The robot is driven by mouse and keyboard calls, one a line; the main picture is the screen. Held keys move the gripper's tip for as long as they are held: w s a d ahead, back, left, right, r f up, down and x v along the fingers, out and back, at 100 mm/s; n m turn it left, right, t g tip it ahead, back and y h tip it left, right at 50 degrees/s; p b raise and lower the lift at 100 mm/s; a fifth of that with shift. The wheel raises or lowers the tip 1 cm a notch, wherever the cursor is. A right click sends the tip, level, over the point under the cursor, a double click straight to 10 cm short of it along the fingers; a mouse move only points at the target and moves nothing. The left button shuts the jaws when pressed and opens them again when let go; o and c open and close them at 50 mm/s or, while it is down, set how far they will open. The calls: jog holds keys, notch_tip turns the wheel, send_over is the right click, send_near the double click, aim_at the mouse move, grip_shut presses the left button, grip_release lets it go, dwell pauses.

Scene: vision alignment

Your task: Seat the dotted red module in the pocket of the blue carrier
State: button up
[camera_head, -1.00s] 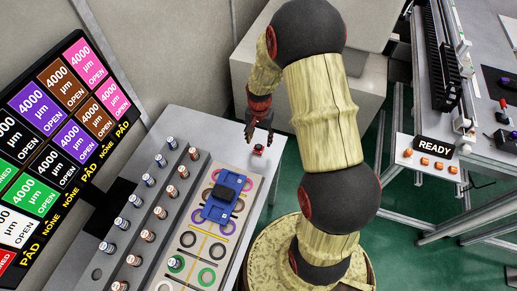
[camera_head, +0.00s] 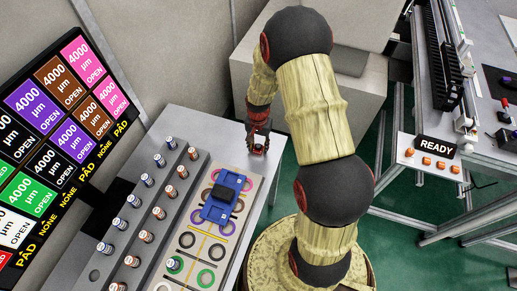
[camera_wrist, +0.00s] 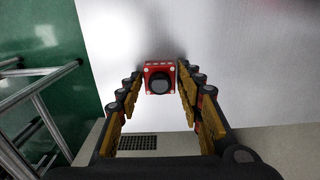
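The dotted red module (camera_wrist: 149,66) is a small red block with pale dots at its corners and a black round centre. It stands on the grey table and is mostly covered by the gripper in the head view (camera_head: 258,150). My gripper (camera_wrist: 160,76) is open, with one finger on either side of the module; a gap shows at the left finger, and the right finger is very close. In the head view my gripper (camera_head: 258,143) points down at the module. The blue carrier (camera_head: 215,213) lies on the beige board, with a black block on it. Its pocket cannot be made out.
The beige board (camera_head: 205,231) bears coloured rings. A grey rail (camera_head: 180,208) with rows of small cylinders stands left of it, beside a screen of coloured tiles (camera_head: 60,140). The table (camera_head: 205,130) is clear around the module. A READY sign (camera_head: 435,146) stands on another bench.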

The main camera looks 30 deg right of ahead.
aim_at(259, 147)
jog(key=c, duration=0.8)
jog(key=shift+r, duration=0.15)
jog(key=shift+r, duration=0.25)
jog(key=r, duration=0.2)
jog(key=r+p, duration=0.1)
jog(key=shift+s+a+r, duration=0.15)
jog(key=shift+s, duration=0.1)
jog(key=s+a+r+p, duration=0.1)
jog(key=s+a+r, duration=0.2)
jog(key=s, duration=0.3)
jog(key=s+a+r+p, duration=0.1)
jog(key=s+a+r, duration=0.2)
jog(key=s+r, duration=0.2)
jog(key=shift+s+a+r, duration=0.25)
jog(key=shift+s+r, duration=0.1)
jog(key=shift+r, duration=0.1)
